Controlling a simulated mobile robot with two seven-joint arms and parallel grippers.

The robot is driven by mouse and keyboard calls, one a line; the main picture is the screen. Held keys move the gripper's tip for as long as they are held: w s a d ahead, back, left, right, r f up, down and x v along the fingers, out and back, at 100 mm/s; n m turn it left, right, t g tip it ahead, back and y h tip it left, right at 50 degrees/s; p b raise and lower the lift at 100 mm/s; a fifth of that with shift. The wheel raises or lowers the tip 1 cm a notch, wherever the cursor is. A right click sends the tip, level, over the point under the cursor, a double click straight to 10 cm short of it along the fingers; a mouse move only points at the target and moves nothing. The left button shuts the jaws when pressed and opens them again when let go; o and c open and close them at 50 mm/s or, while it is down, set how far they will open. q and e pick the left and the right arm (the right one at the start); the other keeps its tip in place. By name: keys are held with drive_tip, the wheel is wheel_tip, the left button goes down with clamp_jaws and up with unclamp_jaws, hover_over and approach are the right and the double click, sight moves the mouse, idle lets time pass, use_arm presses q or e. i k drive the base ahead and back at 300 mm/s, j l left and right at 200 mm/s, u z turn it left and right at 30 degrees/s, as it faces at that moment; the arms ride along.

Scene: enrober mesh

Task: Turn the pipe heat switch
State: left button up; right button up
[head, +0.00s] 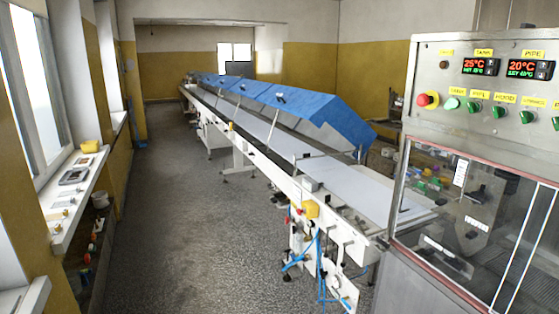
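A steel control panel (470,80) of the enrober stands at the right. It has a tank display (480,66) reading 25°C and a pipe display (530,68) reading 20°C. The row reaches the right picture edge. Neither gripper is in view.
A glazed enrober housing (465,210) is below the panel. A long conveyor (340,180) with blue covers (300,100) runs into the distance. A window sill (75,190) with small objects lines the left wall. The speckled floor (190,220) between them is clear.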

sight(473, 107)
drive_tip(key=z, duration=1.65)
